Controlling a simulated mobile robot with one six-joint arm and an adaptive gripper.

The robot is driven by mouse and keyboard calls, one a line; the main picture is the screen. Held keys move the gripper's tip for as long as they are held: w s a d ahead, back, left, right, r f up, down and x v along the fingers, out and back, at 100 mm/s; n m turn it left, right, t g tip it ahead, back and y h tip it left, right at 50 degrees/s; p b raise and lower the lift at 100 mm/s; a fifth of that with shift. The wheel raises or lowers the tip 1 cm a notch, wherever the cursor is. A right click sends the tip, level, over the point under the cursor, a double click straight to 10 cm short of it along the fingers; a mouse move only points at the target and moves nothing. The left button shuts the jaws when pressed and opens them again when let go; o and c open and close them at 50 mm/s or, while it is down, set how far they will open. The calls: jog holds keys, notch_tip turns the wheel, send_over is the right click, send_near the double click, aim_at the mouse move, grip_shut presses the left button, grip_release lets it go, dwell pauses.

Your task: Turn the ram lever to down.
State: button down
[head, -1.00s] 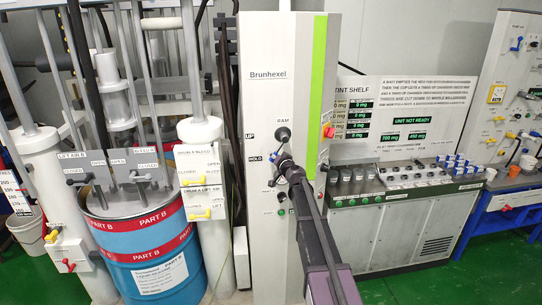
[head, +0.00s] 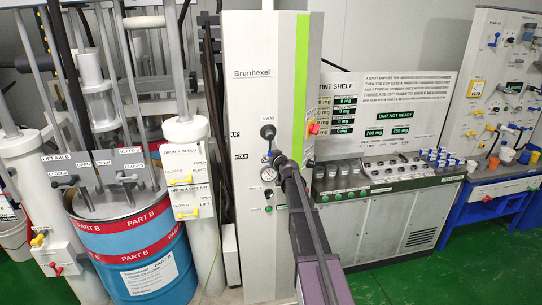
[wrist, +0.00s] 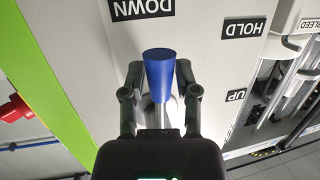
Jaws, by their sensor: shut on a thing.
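The ram lever's blue handle (wrist: 160,70) shows in the wrist view between the two dark fingers of my gripper (wrist: 159,78). The fingers are shut on it from both sides. A grey shaft shows below the blue part, and my gripper body hides what lies beyond. The DOWN label (wrist: 141,8) is just above the handle in this inverted view; HOLD (wrist: 245,27) and UP (wrist: 236,96) are to the right. In the head view my gripper (head: 276,159) is at the white Brunhexel column (head: 252,95), below the RAM label (head: 268,119), and hides the lever.
A blue Part B drum (head: 135,265) stands left of the column. The tint shelf bench (head: 390,225) with several cups is on the right. A red knob (wrist: 13,107) sticks out beside the column's green stripe. Green floor is open at the lower right.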

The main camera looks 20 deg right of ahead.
jog(key=shift+s+d, duration=0.1)
jog(key=shift+d, duration=0.05)
jog(key=shift+c, duration=1.8)
grip_release()
